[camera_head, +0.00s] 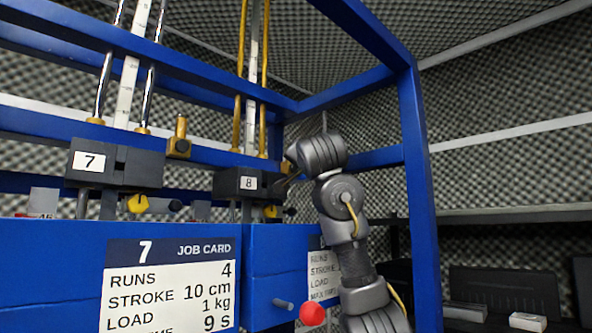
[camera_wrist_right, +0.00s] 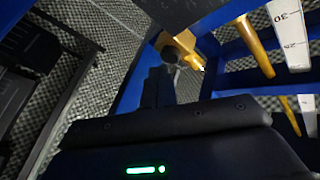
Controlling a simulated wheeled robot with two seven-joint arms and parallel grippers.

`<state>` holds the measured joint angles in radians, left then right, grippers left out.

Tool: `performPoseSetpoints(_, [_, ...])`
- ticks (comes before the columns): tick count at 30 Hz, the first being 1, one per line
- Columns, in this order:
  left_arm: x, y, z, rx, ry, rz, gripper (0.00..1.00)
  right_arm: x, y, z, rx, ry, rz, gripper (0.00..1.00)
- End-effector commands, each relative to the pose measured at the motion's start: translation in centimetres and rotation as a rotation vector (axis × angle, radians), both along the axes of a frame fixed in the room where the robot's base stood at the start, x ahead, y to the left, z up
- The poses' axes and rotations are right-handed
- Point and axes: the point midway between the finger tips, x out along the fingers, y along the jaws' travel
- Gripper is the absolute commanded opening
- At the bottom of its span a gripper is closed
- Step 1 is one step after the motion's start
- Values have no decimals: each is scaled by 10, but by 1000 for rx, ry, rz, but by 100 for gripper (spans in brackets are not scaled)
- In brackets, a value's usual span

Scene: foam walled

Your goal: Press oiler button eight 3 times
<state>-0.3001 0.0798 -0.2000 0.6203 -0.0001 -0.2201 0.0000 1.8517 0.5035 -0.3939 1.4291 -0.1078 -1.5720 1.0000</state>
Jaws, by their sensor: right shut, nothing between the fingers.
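Station eight carries a black block with a white "8" label (camera_head: 249,183) under two brass rods. My right arm reaches up from the lower right, and its gripper (camera_head: 284,184) is beside the right end of that block. A similar brass oiler (camera_head: 180,140) stands beside block 7. My left gripper is out of view.
A blue frame post (camera_head: 417,190) stands right of my arm. The block labelled "7" (camera_head: 115,163) and its job card (camera_head: 170,285) are on the left. A red ball-shaped knob (camera_head: 312,314) sits low by my forearm. A shelf holds dark boxes at the right.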

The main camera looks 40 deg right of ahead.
Motion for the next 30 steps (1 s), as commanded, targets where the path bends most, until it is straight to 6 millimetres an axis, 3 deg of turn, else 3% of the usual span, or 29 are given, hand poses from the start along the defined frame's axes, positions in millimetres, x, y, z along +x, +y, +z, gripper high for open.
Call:
performPoseSetpoints(8, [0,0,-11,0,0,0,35,-13,-1,-2,1,-4,1,0])
performPoseSetpoints(19, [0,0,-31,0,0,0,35,-47,-4,-2,1,-3,1,0])
performPoseSetpoints(30, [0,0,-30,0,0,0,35,-50,-4,0,0,0,0,0])
